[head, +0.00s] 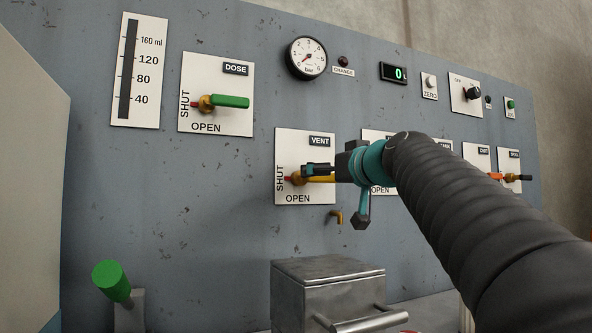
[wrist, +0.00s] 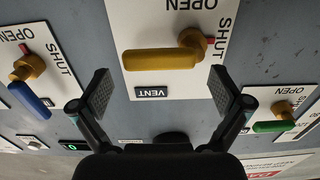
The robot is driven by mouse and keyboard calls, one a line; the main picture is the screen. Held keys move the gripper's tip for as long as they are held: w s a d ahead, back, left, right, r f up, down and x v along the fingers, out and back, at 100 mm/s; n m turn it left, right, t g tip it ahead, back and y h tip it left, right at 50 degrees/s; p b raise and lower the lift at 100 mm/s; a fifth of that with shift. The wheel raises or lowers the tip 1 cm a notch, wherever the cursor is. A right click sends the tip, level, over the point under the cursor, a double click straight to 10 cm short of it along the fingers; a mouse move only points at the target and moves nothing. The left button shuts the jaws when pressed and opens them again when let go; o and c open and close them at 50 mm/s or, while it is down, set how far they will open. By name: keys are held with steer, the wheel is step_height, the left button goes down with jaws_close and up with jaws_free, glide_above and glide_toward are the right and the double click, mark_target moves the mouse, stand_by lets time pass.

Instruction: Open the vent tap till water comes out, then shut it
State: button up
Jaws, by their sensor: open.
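The vent tap has a yellow lever (head: 322,179) on a white plate marked VENT, SHUT and OPEN. The lever lies level, pointing right from its brass hub, with its red pointer toward SHUT. In the wrist view, which is upside down, the yellow lever (wrist: 160,59) shows whole. My gripper (wrist: 160,92) is open and empty, its two pads apart in front of the lever. The gripper hides part of the lever in the head view. A small brass spout (head: 337,216) sticks out below the plate. I see no water at it.
The green DOSE tap (head: 229,101) is up left. A blue lever (wrist: 31,98) and a green lever (wrist: 274,126) flank the vent tap in the wrist view. A metal box with a handle (head: 328,283) stands below the spout. A green knob (head: 111,280) is lower left.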

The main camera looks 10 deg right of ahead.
steer(key=shift+x, duration=1.3)
steer(key=shift+c, duration=0.3)
steer(key=c, duration=1.6)
